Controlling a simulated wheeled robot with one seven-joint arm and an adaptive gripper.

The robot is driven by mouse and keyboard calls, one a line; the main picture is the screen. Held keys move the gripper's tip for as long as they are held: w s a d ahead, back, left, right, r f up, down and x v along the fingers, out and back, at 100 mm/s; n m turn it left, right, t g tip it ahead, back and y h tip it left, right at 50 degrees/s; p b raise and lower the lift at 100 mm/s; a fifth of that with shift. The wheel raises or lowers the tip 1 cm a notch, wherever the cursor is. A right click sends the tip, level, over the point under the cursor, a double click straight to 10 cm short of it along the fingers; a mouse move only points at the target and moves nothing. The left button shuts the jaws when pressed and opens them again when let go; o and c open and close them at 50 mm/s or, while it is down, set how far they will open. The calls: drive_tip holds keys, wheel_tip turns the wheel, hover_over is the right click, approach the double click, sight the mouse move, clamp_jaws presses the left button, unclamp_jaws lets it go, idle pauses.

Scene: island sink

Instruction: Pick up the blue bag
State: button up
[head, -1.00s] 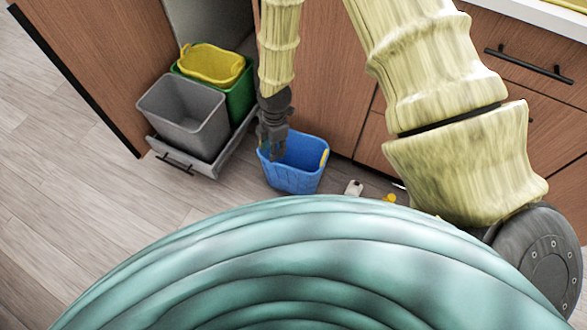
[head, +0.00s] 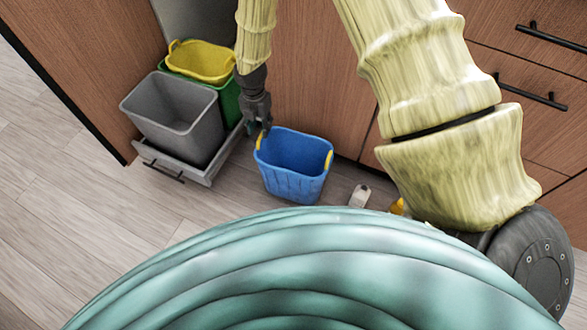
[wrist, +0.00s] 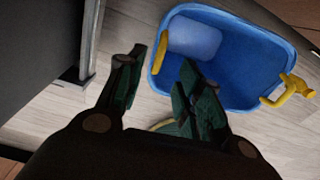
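The blue bag (head: 292,168) is an open-topped tub with yellow handles, standing upright on the floor in front of the cabinet. In the wrist view, the blue bag (wrist: 245,75) fills the upper right, with a yellow handle on its left rim and another at its right. My gripper (head: 258,128) is at the bag's back left rim in the head view. In the wrist view my gripper (wrist: 160,72) is open, its fingers apart with the left handle just beyond and between their tips. Nothing is held. I cannot tell whether a finger touches the rim.
A pulled-out drawer (head: 168,163) left of the bag carries a grey bin (head: 172,118), with a green bin (head: 227,100) and a yellow basket (head: 200,62) behind. A white item (head: 360,196) and a yellow item (head: 397,207) lie right of the bag. Floor at left is clear.

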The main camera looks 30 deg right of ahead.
sight(261, 135)
drive_tip(key=shift+w+f+b, duration=0.2)
drive_tip(key=shift+f+b, duration=1.2)
drive_tip(key=shift+f, duration=1.7)
drive_tip(key=shift+c, duration=0.4)
clamp_jaws()
